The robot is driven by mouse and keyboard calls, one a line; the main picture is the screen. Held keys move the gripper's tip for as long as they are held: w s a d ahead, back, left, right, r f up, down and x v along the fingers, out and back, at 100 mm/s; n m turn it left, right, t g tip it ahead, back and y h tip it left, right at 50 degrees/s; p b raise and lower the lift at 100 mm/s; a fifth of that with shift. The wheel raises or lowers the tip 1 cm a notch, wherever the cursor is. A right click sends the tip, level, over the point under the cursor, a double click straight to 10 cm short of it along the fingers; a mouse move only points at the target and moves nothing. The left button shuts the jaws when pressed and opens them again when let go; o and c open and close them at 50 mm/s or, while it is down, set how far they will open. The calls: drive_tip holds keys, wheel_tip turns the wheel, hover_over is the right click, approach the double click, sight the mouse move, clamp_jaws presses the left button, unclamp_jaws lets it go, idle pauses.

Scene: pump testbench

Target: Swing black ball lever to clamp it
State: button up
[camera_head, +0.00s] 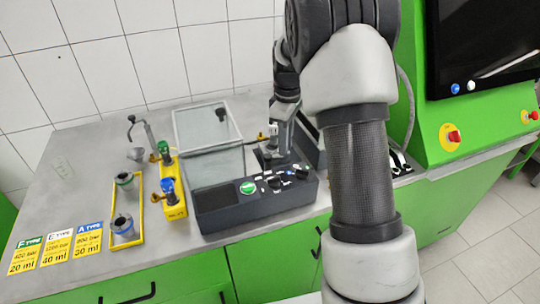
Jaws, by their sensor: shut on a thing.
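My gripper (272,154) reaches down over the right rear of the dark test unit (215,214), behind its control panel. It is shut on a small dark part there, which I take to be the black ball lever. The fingers and wrist hide most of that part, so its angle and whether it clamps cannot be told.
A yellow stand (173,202) with green-topped and blue-topped valves stands left of the unit. Further left is a yellow-framed holder (123,238) with two cylindrical parts. Labelled cards (57,248) lie at the front left. My arm covers the right side of the bench.

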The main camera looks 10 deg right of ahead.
drive_tip(key=shift+w, duration=0.2)
drive_tip(key=shift+w+p, duration=0.4)
drive_tip(key=shift+w, duration=0.35)
drive_tip(key=o, duration=1.3)
drive_tip(key=shift+r, duration=0.1)
drive_tip(key=shift+s+r+p, duration=0.1)
drive_tip(key=shift+r+p, duration=2.1)
drive_tip(key=shift+r, duration=0.75)
